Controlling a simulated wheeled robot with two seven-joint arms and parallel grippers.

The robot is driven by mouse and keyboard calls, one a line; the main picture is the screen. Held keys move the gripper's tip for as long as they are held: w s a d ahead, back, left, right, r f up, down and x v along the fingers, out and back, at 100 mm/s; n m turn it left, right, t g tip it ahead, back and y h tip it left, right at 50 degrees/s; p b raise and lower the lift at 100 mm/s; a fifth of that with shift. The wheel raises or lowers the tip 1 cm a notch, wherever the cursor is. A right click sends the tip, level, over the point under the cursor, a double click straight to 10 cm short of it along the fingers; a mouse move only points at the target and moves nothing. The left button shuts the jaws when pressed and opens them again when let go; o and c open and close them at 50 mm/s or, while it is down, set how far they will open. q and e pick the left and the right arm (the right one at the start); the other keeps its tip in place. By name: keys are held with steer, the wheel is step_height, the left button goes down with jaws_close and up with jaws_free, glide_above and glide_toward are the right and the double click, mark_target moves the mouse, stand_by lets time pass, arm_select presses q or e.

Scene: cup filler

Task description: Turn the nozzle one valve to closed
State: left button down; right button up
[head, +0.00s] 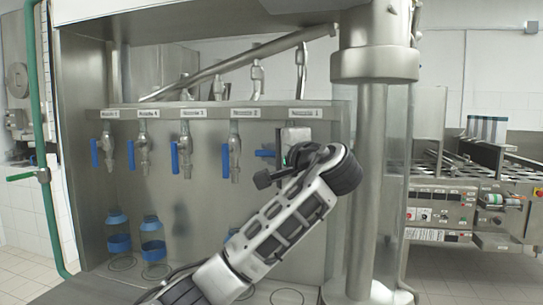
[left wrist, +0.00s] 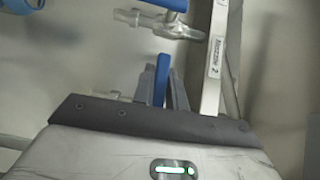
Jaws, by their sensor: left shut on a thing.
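The nozzle one valve hangs under the "Nozzle 1" label (head: 295,113) at the right of the filler's rail. Its blue handle (head: 265,153) points sideways to the left in the head view, with most of the valve body hidden behind my gripper and wrist. My left gripper (head: 266,178) is at this valve. In the left wrist view a blue handle (left wrist: 161,78) stands between the fingers of my left gripper (left wrist: 162,92), which is shut on it. My right gripper is in neither view.
Nozzle 2's valve (head: 234,155), with its blue handle (head: 225,162) hanging down, is just left of my gripper. More nozzles line the rail further left. Blue-banded bottles (head: 152,244) stand below. A thick steel column (head: 370,140) rises close on the right.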

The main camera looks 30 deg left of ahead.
arm_select(q)
steer(key=shift+r, duration=0.1)
stand_by(0.3)
steer(key=c, duration=1.4)
jaws_free()
steer(key=shift+c, duration=0.2)
